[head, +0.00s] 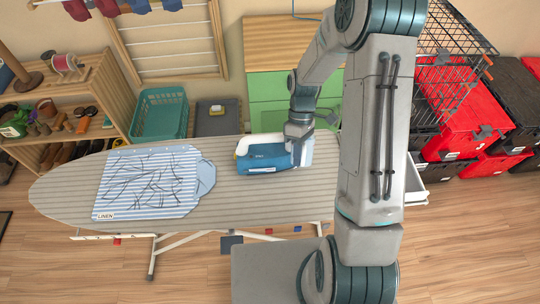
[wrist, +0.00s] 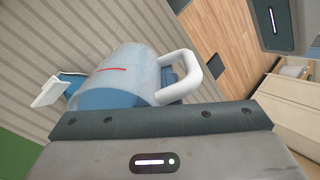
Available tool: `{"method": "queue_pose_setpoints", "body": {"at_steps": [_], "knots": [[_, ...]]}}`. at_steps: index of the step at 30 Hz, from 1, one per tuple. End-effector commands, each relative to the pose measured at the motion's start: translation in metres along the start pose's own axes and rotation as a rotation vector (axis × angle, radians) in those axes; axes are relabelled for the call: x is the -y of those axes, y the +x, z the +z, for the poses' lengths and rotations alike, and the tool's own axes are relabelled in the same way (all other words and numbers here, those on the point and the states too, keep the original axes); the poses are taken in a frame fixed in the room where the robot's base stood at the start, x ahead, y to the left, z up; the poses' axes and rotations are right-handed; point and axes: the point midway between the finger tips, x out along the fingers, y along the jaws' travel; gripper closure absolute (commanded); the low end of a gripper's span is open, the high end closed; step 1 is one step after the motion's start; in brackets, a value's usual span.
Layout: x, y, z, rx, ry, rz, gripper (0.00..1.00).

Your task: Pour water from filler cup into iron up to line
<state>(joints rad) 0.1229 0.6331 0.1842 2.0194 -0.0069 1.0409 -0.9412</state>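The blue iron (head: 265,158) with a white handle lies on the ironing board (head: 60,190). A pale, see-through cup (head: 306,152) stands at its right end, partly behind my arm. In the wrist view the filler cup (wrist: 118,78) is a bluish clear cylinder with a short red mark and a white loop handle, seen tilted. A bit of blue, perhaps the iron, shows behind it.
A folded striped cloth (head: 150,180) labelled linen lies on the board's left half. A teal basket (head: 160,115) and a green-fronted cabinet (head: 268,85) stand behind the board. Red and black totes (head: 455,110) with a wire crate are stacked at right.

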Motion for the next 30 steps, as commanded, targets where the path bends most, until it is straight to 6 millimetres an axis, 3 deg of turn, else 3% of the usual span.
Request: {"method": "queue_pose_setpoints", "body": {"at_steps": [30], "knots": [[0.0011, -0.0018, 0.0005, 0.024, -0.001, -0.055, 1.00]]}}
